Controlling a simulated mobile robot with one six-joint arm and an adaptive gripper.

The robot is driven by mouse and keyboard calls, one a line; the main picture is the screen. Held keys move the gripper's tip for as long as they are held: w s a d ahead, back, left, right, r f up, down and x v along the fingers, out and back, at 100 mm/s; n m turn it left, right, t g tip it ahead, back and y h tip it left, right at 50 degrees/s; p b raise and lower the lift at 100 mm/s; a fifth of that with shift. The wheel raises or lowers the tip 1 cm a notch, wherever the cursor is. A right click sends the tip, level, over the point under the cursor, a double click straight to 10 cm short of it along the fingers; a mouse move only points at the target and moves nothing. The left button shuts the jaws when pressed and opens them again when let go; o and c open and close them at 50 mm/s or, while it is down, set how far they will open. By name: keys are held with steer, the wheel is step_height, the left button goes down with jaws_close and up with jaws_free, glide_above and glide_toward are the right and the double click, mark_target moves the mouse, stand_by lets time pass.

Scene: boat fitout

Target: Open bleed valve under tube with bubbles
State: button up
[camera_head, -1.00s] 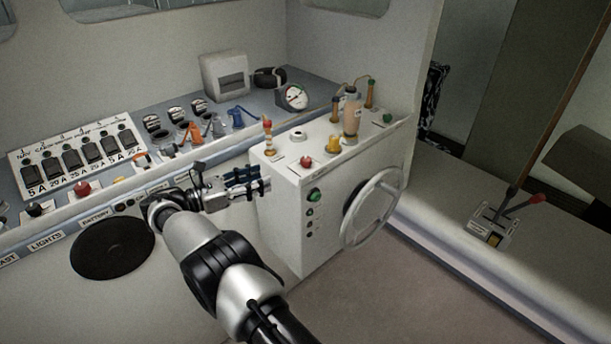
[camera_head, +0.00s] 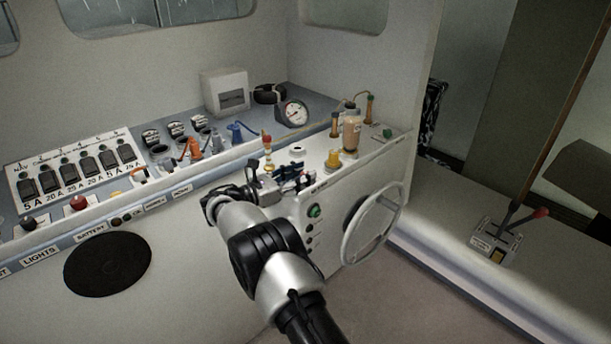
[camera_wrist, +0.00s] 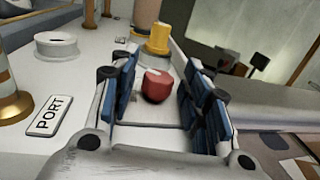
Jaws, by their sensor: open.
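A red knob (camera_wrist: 157,85) with a short pale lever shows between my open fingers in the wrist view. A PORT label (camera_wrist: 50,115) lies left of it. In the head view my gripper (camera_head: 302,173) hides the red knob. The gripper also shows in the wrist view (camera_wrist: 157,68), with no visible grip on the knob. Two slim tubes (camera_head: 335,124) (camera_head: 369,107) stand beside a larger tan cylinder (camera_head: 352,132). A green knob (camera_head: 388,133) is at the console's right end. Bubbles cannot be made out.
A yellow part (camera_wrist: 158,40) stands just beyond the red knob. The steering wheel (camera_head: 346,240) juts from the console's front. A round gauge (camera_head: 293,113) stands behind.

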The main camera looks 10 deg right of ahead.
steer(key=shift+x, duration=0.8)
steer(key=shift+c, duration=0.3)
jaws_close()
steer(key=b, duration=0.3)
steer(key=shift+w+a+m+g+h, duration=0.1)
steer(key=shift+w+m+g+h, duration=0.05)
steer(key=shift+m+g+h, duration=0.2)
steer(key=shift+r+m+g+b, duration=0.15)
steer(key=shift+m+g+b, duration=0.4)
steer(key=shift+b, duration=0.7)
steer(key=shift+o, duration=0.3)
jaws_free()
